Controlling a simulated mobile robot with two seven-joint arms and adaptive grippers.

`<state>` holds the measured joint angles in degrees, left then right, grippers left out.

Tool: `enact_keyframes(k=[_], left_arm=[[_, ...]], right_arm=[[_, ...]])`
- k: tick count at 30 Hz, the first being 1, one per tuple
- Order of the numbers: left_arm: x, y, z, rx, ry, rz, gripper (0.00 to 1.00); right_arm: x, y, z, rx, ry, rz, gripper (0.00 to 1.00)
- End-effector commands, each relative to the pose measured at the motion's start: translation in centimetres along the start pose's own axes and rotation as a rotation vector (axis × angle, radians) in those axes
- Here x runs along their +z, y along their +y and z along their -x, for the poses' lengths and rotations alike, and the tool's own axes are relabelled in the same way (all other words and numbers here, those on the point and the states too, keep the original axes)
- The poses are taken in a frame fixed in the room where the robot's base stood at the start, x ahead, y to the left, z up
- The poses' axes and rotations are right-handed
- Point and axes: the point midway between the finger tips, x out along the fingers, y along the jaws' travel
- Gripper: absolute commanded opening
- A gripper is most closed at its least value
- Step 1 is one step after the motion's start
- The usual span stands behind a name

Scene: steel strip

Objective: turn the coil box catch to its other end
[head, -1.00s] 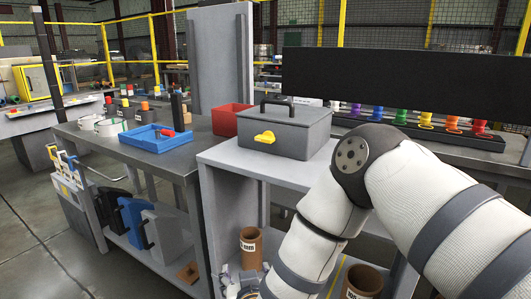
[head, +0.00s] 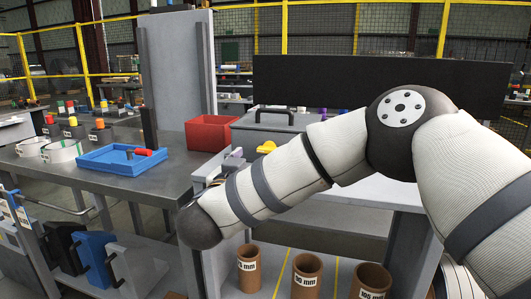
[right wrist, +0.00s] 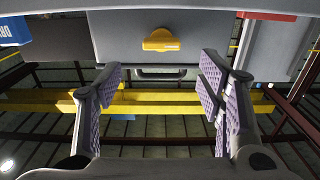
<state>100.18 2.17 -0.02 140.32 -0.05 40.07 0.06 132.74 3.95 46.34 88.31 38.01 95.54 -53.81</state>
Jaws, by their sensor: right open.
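The grey coil box (head: 243,134) with its dark top handle stands on the light-grey bench, partly hidden by my right arm. Its yellow catch (head: 266,147) shows on the front face, just above my forearm. In the right wrist view the box front (right wrist: 115,40) fills the upper middle, with the catch (right wrist: 161,40) lying crosswise. My right gripper (right wrist: 161,82) is open and empty, its purple-padded fingers either side of the catch's line and apart from it. In the head view only bits of the gripper (head: 225,165) show behind my forearm. My left gripper is out of view.
A red bin (head: 210,134) stands left of the box. A blue tray (head: 112,160) with a red-ended tool lies on the left table. Cardboard tubes (head: 307,275) stand on the shelf below. A black panel (head: 330,85) rises behind the box.

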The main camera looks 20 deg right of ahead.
Motion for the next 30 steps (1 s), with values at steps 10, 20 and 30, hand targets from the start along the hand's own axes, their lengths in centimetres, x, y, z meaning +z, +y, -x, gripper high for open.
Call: enact_keyframes(k=[10, 20, 30], left_arm=[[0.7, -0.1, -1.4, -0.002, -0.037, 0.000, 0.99], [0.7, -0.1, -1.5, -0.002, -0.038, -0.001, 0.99], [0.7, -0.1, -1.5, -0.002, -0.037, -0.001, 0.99]], right_arm=[[0.5, -0.1, -7.2, -0.001, -0.003, 0.003, 0.62], [0.1, -0.1, -7.9, -0.003, 0.000, 0.003, 0.62], [0.2, -0.1, -7.9, -0.003, -0.001, 0.002, 0.14]])
